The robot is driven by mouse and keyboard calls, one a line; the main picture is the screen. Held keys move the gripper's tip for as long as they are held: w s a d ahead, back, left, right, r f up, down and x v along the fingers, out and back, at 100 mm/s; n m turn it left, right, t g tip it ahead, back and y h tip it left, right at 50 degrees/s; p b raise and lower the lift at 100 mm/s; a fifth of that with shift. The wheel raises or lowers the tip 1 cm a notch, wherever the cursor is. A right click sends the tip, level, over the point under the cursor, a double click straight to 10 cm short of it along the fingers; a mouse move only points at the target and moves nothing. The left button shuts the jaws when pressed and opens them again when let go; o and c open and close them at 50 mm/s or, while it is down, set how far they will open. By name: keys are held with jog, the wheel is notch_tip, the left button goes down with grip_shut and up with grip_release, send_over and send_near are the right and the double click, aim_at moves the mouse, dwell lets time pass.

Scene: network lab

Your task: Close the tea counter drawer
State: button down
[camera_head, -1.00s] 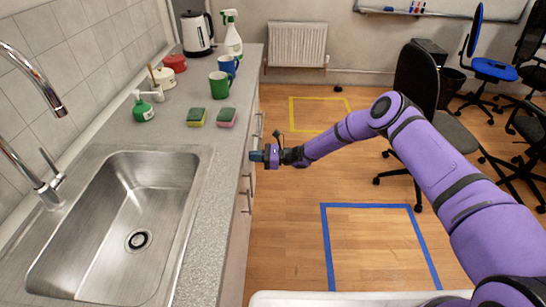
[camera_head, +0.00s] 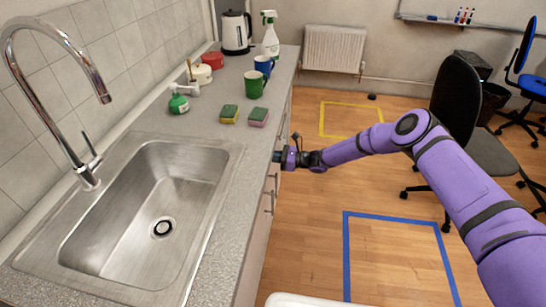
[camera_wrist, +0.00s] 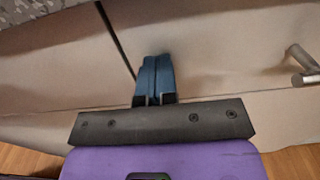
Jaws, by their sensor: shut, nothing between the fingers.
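The tea counter (camera_head: 200,130) runs along the left in the head view, its pale front facing right. My gripper (camera_head: 279,157) is at that front, just below the counter's edge. In the wrist view its blue fingers (camera_wrist: 156,70) are shut with nothing between them, pointing at the pale drawer front (camera_wrist: 215,60). The fingertips look close to or against this front; I cannot tell whether they touch. A metal handle (camera_wrist: 308,66) is at the right of the wrist view. A dark vertical seam is left of the fingers. Any remaining drawer gap is not clearly visible.
A sink (camera_head: 150,215), sponges (camera_head: 229,114), mugs (camera_head: 255,84) and a kettle (camera_head: 236,32) are on the counter. The floor between counter and chair is largely clear.

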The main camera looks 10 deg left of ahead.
jog(key=d, duration=1.4)
jog(key=s+d+r+n+g+h, duration=0.15)
jog(key=r+n, duration=0.25)
jog(key=r, duration=0.5)
jog(key=s+d+r+n+g+h, duration=0.1)
jog(key=d+r+n+g+h, duration=0.2)
jog(key=r, duration=0.6)
jog(key=s+d+r+n+t+h, duration=0.1)
jog(key=s+d+r+n+h, duration=0.3)
jog(key=r, duration=0.6)
jog(key=s+d+r+n+t+h, duration=0.2)
jog(key=s+d+r+h, duration=0.15)
jog(key=s+r, duration=0.5)
jog(key=s+d+r+n+t+h, duration=0.3)
jog(key=s+d+r, duration=0.8)
jog(key=s+r, duration=0.2)
jog(key=s+d+r+n+t+h, duration=0.1)
jog(key=s+d, duration=0.3)
jog(key=s, duration=0.4)
jog(key=s+d+r+n+t+h, duration=0.1)
jog(key=s+d, duration=0.3)
jog(key=s, duration=0.5)
jog(key=shift+d+r+t+h, duration=0.2)
jog(key=shift+t+h, duration=0.3)
jog(key=shift+t, duration=0.35)
jog(key=shift+s+d, duration=0.1)
